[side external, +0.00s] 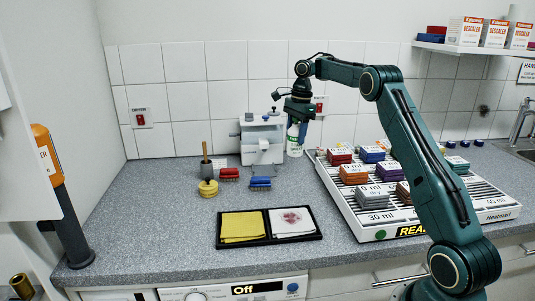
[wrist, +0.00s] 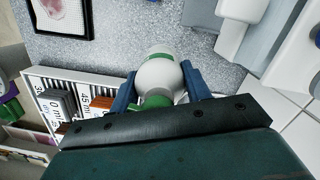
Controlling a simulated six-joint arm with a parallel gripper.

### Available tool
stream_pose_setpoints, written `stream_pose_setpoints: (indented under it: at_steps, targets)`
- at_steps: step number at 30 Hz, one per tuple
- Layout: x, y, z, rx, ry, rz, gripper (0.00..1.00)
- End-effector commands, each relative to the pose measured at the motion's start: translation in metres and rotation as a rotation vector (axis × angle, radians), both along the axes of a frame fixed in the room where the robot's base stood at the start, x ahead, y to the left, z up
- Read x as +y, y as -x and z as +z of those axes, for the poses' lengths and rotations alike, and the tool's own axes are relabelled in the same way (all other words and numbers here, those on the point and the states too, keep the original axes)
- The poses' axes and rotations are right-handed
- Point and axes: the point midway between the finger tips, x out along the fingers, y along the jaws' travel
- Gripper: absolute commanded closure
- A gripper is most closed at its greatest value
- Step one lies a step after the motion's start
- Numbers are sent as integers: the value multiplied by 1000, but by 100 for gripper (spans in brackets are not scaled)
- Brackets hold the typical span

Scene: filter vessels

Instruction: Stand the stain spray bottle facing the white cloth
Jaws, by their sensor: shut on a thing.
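The stain spray bottle (side external: 294,140) is a white bottle with green parts at the back of the counter. It stands beside the grey-white machine, partly hidden by my gripper. In the wrist view the bottle (wrist: 160,75) sits between the two blue fingers of my gripper (wrist: 160,85), which is shut on it. I cannot tell whether its base touches the counter. The white cloth (side external: 290,221), with a reddish stain, lies in the right half of a black tray (side external: 268,241). A yellow cloth (side external: 243,226) lies in the left half.
A grey-white machine (side external: 262,142) stands left of the bottle. A red brush (side external: 229,174), a blue brush (side external: 260,182) and a yellow round thing (side external: 208,187) lie before it. A slatted rack (side external: 375,231) with several coloured blocks fills the right.

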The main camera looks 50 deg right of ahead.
Motion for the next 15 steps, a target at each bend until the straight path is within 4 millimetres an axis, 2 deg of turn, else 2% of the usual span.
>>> stream_pose_setpoints:
  at_steps: [8, 15]
  targets:
    - [17, -2, 1, -5, -13, 5, 83]
    - [50, 0, -1, -9, -32, 13, 83]
